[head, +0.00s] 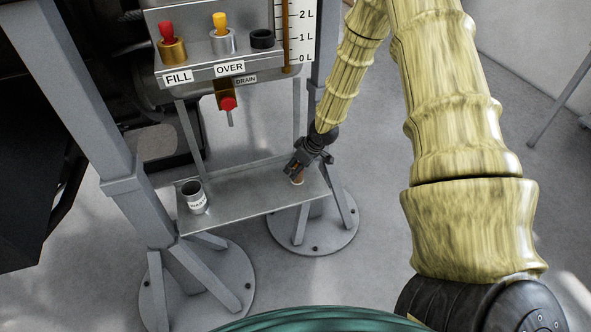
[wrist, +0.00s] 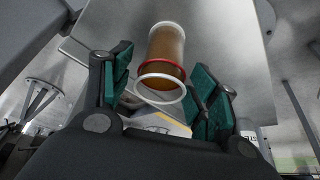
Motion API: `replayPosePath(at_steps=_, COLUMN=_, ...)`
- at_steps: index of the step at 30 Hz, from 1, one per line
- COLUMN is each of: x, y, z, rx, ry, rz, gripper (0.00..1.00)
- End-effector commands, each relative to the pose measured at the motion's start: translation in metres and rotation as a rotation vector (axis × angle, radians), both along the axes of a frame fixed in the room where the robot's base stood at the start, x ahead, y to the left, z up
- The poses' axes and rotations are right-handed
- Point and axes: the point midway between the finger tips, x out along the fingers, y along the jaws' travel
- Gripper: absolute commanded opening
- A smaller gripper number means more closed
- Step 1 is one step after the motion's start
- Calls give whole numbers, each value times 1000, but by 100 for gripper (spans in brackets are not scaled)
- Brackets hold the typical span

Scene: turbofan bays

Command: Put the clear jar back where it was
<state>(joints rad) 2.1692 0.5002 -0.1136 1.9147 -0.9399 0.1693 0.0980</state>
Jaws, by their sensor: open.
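The clear jar (wrist: 166,50) holds a brown-amber content and has a red ring and a pale rim toward the camera. In the head view the jar (head: 297,178) stands on the right part of the metal shelf (head: 250,192), partly hidden by my gripper. My gripper (head: 297,165) reaches down to it from the upper right. In the wrist view my gripper (wrist: 160,95) is open, with one green-padded finger on each side of the jar's rim end. I cannot tell whether a pad touches the jar.
A white-labelled cup (head: 194,197) stands at the shelf's left end. Above are the FILL (head: 178,77) and OVER (head: 230,69) fittings, a red-knobbed drain valve (head: 228,104) and a litre scale (head: 300,35). Shelf legs and posts flank it. The shelf's middle is bare.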

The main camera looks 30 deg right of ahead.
Motion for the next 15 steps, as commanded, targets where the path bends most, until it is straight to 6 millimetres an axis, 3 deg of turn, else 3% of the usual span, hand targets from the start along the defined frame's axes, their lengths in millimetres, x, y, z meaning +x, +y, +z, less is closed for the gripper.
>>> replayPosePath(at_steps=15, x=-23, y=-8, z=56, rx=1, ry=-2, rz=0, gripper=60)
